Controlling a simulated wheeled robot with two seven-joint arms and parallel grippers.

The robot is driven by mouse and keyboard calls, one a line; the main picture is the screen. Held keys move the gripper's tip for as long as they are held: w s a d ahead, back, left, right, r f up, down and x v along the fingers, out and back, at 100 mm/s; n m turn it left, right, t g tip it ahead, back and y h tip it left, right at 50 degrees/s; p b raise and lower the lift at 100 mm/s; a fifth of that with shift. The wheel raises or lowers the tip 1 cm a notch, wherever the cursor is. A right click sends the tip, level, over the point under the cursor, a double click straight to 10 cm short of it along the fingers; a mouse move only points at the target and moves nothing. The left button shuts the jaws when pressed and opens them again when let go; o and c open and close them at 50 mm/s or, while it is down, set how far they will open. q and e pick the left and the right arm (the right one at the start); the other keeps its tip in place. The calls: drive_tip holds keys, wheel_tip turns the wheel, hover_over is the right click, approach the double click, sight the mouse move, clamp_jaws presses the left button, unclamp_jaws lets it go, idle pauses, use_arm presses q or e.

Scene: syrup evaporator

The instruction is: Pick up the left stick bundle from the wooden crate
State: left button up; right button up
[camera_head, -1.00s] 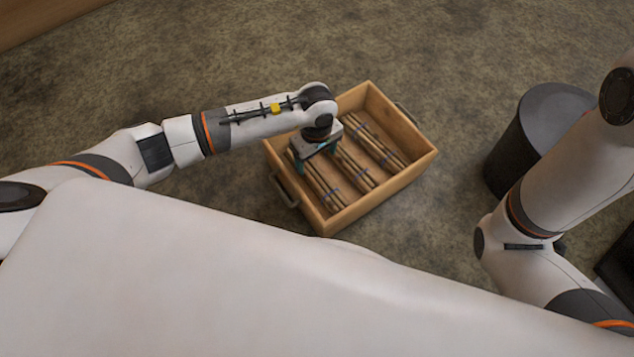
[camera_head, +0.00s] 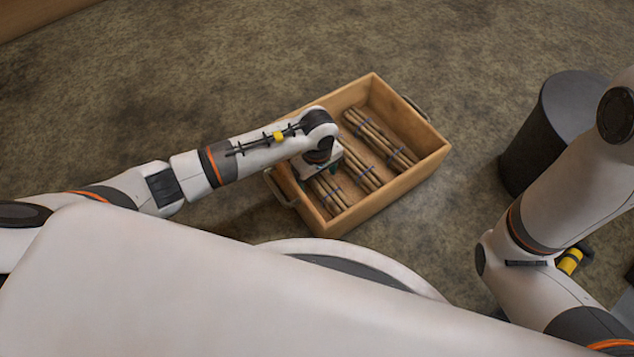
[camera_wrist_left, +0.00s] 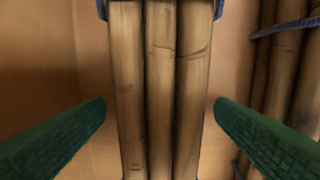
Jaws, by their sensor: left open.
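The wooden crate (camera_head: 397,187) stands on the floor with several stick bundles in it. The left stick bundle (camera_head: 329,196) lies nearest the crate's left side, partly hidden under my left wrist. My left gripper (camera_head: 318,172) is down inside the crate over this bundle. In the left wrist view, the bundle (camera_wrist_left: 162,90) runs upright between the two green fingertips of my left gripper (camera_wrist_left: 160,115). The fingers are open, one on each side, with a gap to the sticks. A blue tie shows at its top edges. My right gripper is not in view; only my right arm shows.
A middle bundle (camera_head: 361,168) and a right bundle (camera_head: 380,138) lie beside it in the crate. The neighbouring bundle (camera_wrist_left: 292,60) is close to the right finger in the wrist view. A dark cylinder (camera_head: 548,130) stands right of the crate.

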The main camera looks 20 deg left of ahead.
use_arm(q)
drive_tip(key=c, duration=1.1)
drive_tip(key=shift+r, duration=0.1)
